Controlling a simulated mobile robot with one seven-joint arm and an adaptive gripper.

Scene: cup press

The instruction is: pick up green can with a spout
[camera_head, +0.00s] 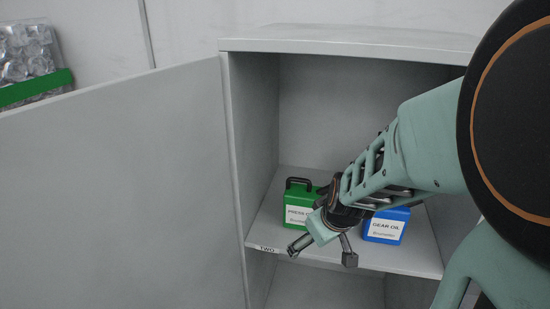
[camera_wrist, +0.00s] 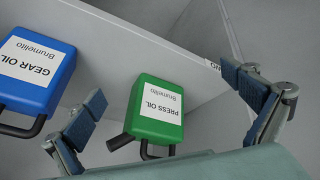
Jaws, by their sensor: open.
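The green can (camera_head: 298,201) stands on the cabinet shelf, with a black handle on top and a white label that reads "PRESS OIL" in the wrist view (camera_wrist: 158,108). In the wrist view its dark spout and handle point down toward my gripper. My gripper (camera_head: 322,252) is open and empty, in front of the shelf and just right of the green can. In the wrist view the can shows between the two spread fingers (camera_wrist: 174,115), apart from both. Part of the can's right side is hidden by my gripper in the head view.
A blue can (camera_head: 384,228) labelled "GEAR OIL" stands on the same shelf (camera_head: 410,262), right of the green can and partly behind my arm. The cabinet's left door (camera_head: 120,190) is open. A bin of clear items (camera_head: 30,65) with a green band is at the far left.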

